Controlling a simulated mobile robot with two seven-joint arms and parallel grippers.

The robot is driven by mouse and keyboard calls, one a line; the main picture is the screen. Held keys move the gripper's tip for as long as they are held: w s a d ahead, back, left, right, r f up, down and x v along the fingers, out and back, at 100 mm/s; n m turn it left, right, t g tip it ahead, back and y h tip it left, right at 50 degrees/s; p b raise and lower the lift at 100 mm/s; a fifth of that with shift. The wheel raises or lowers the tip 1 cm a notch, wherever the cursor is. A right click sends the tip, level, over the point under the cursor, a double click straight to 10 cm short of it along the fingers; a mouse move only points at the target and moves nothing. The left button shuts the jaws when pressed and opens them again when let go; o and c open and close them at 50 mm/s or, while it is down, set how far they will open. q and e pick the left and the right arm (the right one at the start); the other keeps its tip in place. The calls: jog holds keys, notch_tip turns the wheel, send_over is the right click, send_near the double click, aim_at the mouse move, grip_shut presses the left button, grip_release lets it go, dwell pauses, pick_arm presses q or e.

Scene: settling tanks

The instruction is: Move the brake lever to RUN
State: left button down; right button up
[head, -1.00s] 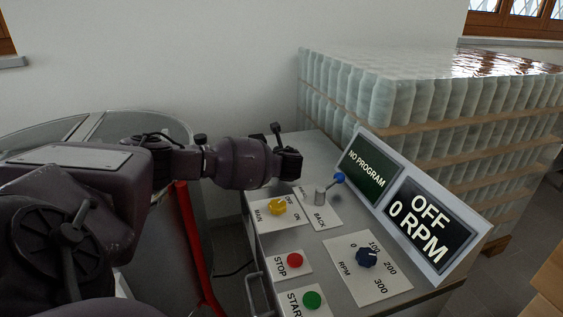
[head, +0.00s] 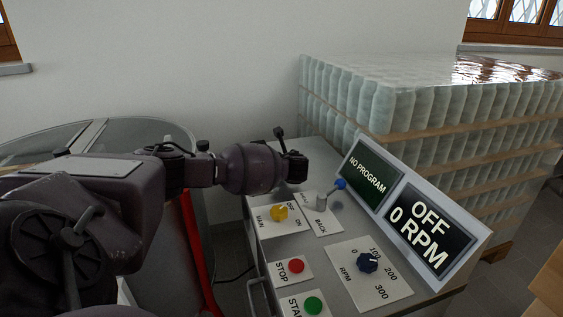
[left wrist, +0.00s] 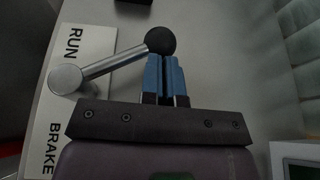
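The brake lever shows in the left wrist view with a silver pivot (left wrist: 66,79), a silver rod (left wrist: 112,62) and a black ball knob (left wrist: 160,41). The rod slants from the pivot up and right to the knob. A white plate beside it reads RUN (left wrist: 74,44) at the top and BRAKE (left wrist: 42,150) at the bottom. My left gripper (left wrist: 165,58) has its blue fingers close together, with their tips right at the knob's lower side; contact is unclear. In the head view my left gripper (head: 299,168) is over the panel's far left part and the brake lever is hidden. My right gripper is not in view.
The control panel (head: 328,237) carries a yellow main knob (head: 279,213), a blue-tipped lever (head: 340,184), a red stop button (head: 297,266), a green start button (head: 313,305) and an RPM dial (head: 367,262). A screen reads OFF, 0 RPM (head: 427,231). Wrapped bottles (head: 430,105) stand behind.

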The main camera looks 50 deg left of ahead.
pick_arm(q)
jog(key=shift+s+a+r, duration=0.1)
jog(key=shift+a+r, duration=0.15)
jog(key=shift+r, duration=0.15)
jog(key=p+v, duration=0.1)
jog(key=v, duration=0.2)
jog(key=shift+s+d+r+p, duration=0.1)
jog(key=shift+d+r+p, duration=0.05)
jog(key=shift+d+p, duration=0.15)
jog(key=v, duration=0.2)
jog(key=p+v, duration=0.1)
jog(key=v, duration=0.3)
jog(key=shift+d+p, duration=0.35)
jog(key=shift+p, duration=0.05)
jog(key=shift+s+d, duration=0.15)
jog(key=shift+d, duration=0.1)
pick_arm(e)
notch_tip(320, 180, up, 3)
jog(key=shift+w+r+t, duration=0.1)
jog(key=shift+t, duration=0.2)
pick_arm(q)
jog(key=shift+d, duration=0.1)
